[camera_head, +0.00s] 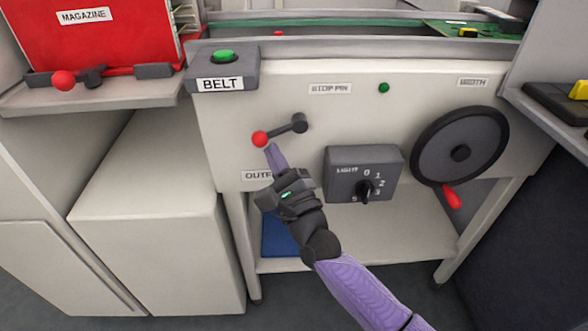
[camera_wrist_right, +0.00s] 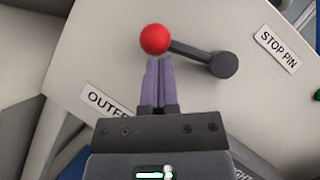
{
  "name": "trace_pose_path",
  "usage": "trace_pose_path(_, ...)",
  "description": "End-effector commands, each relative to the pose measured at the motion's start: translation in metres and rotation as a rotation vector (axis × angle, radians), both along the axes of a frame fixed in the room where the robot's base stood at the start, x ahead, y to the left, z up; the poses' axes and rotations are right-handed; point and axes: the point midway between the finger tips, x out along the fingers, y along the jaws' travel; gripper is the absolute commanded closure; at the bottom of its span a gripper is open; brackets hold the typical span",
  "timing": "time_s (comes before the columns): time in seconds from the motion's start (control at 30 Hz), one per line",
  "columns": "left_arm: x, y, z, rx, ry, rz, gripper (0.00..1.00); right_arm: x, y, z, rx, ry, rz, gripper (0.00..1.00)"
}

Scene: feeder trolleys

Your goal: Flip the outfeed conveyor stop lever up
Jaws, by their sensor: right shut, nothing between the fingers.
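The stop lever is a dark arm with a red ball knob (camera_head: 260,139) on a dark pivot (camera_head: 299,123), mounted on the pale front panel. In the head view the knob lies left of the pivot and slightly lower. A partly covered "OUTF..." label (camera_head: 257,175) is below it. My right gripper (camera_head: 271,146) is shut and empty, its fingertips at the knob's underside. In the right wrist view the fingertips (camera_wrist_right: 159,62) are just below the red knob (camera_wrist_right: 155,39); whether they touch it I cannot tell. My left gripper is not in view.
A BELT box with a green button (camera_head: 223,56) is above left. A LIGHT selector box (camera_head: 364,175) and a black handwheel (camera_head: 459,147) with a red handle are to the right. A red magazine (camera_head: 95,35) stands on a shelf at upper left.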

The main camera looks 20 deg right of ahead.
Motion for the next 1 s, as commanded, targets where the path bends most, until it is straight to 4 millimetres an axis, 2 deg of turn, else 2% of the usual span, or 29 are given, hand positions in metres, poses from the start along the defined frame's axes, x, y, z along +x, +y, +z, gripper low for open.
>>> trace_pose_path(0.3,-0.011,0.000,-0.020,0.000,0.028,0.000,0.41,0.003,0.007,0.011,0.278,-0.079,-0.001,1.00)
trace_pose_path(0.6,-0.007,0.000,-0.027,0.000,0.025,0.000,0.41,0.002,0.008,0.026,0.476,-0.137,-0.001,1.00)
trace_pose_path(1.0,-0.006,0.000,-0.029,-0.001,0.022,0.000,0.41,0.002,0.007,0.034,0.484,-0.140,0.000,1.00)
